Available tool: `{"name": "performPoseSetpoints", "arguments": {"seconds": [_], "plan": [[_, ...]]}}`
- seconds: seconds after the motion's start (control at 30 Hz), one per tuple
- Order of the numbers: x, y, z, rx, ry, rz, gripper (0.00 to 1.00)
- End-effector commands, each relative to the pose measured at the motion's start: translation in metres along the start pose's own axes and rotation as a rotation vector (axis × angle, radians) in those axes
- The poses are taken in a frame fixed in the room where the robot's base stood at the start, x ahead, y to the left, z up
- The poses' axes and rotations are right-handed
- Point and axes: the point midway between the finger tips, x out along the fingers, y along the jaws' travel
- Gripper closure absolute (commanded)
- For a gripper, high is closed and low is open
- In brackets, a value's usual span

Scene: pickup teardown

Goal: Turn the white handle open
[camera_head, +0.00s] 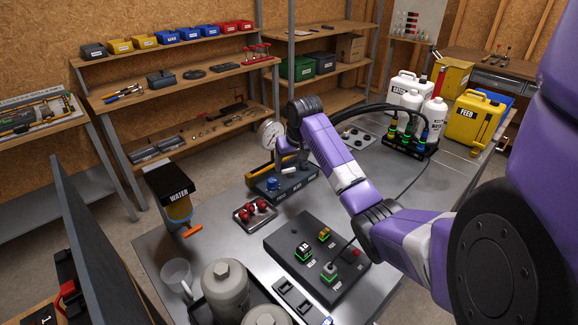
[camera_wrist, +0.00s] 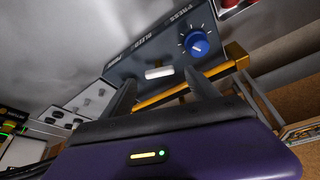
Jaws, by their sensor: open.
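The white handle (camera_wrist: 158,73) is a short pale bar on the face of a dark grey box (camera_wrist: 150,50), seen in the wrist view between and beyond my fingertips. In the head view the white handle (camera_head: 290,169) shows just below my gripper (camera_head: 283,158), on the low dark box (camera_head: 297,184). My gripper (camera_wrist: 158,84) is open, one dark finger on each side of the handle in the picture. I see nothing held. I cannot tell whether the fingers touch the handle.
A blue knob (camera_wrist: 196,45) sits on the same box, beside the handle. A yellow bar (camera_wrist: 190,90) runs along the box's edge. A round gauge (camera_head: 268,135) stands close to my gripper. A tray with red knobs (camera_head: 255,212) and a dark panel (camera_head: 318,258) lie nearer on the metal bench.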

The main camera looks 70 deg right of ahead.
Motion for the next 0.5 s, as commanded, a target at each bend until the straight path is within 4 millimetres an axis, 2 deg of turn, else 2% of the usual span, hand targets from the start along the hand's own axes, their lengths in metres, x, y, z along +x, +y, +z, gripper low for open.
{"name": "performPoseSetpoints", "arguments": {"seconds": [0.2,0.5], "plan": [[0.023,0.001,0.000,0.000,-0.001,0.001,0.31],[0.028,0.000,0.000,-0.001,0.001,0.000,0.31]]}}
